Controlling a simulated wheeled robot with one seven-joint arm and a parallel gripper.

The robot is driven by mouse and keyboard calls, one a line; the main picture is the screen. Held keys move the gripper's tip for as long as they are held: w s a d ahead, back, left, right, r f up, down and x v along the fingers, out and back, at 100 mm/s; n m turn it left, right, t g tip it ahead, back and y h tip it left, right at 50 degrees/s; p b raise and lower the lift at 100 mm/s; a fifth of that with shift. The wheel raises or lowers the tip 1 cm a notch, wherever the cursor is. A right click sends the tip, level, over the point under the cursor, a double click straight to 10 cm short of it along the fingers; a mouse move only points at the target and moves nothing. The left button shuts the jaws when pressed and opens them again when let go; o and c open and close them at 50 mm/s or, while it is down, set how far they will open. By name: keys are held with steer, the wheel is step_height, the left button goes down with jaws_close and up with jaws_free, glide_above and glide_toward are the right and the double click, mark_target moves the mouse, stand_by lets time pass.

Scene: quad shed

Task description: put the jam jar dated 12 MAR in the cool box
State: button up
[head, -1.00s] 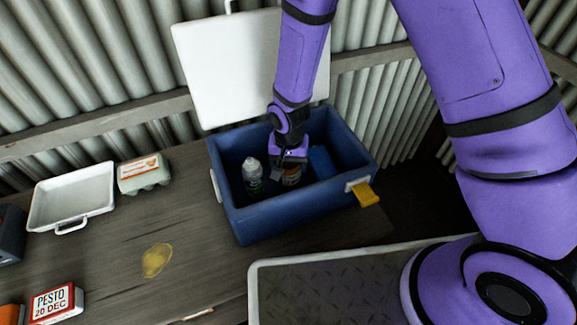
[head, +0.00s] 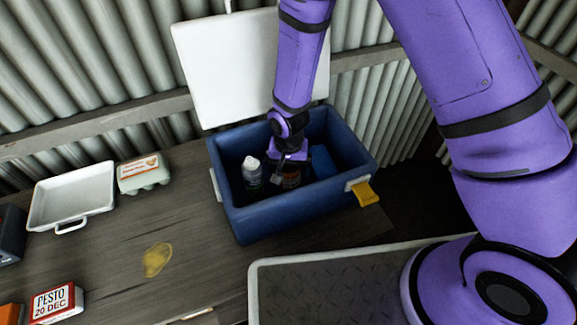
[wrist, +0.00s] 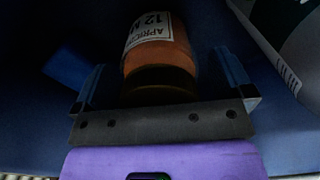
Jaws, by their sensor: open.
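The jam jar (wrist: 158,52) has an orange body, a dark lid and a white label reading "APRICOT" and "12 M", the rest cut off. It is inside the blue cool box (head: 300,213), partly hidden by my gripper in the head view, where a bit of it (head: 291,181) shows. My gripper (wrist: 165,74) is open, with one finger on each side of the jar and the lid end towards the palm. In the head view my gripper (head: 288,163) reaches down into the box. I cannot tell whether a finger touches the jar.
A bottle with a white cap (head: 252,176) stands left of the jar in the box, and a blue block (head: 321,161) lies to the right. The white lid (head: 245,70) is raised behind. A white tray (head: 72,196), egg carton (head: 143,172) and pesto box (head: 54,303) are left.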

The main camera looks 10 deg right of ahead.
step_height(320, 180, up, 12)
steer(key=shift+r, duration=0.1)
stand_by(0.5)
steer(key=s+d+r+n+t, duration=0.1)
steer(key=d+r, duration=0.6)
steer(key=r, duration=0.4)
steer(key=s+d+r+t, duration=0.1)
steer(key=d+r+t, duration=0.1)
steer(key=d+r, duration=0.65)
steer(key=s+d+r+t, duration=0.1)
steer(key=s+d+r, duration=0.3)
steer(key=s+r, duration=0.2)
steer(key=s+d+r+n+t, duration=0.1)
steer(key=s+d+r, duration=0.4)
steer(key=s, duration=0.5)
steer(key=shift+d+v, duration=0.25)
steer(key=shift+v, duration=0.8)
steer(key=shift+w, duration=0.1)
steer(key=shift+c, duration=0.5)
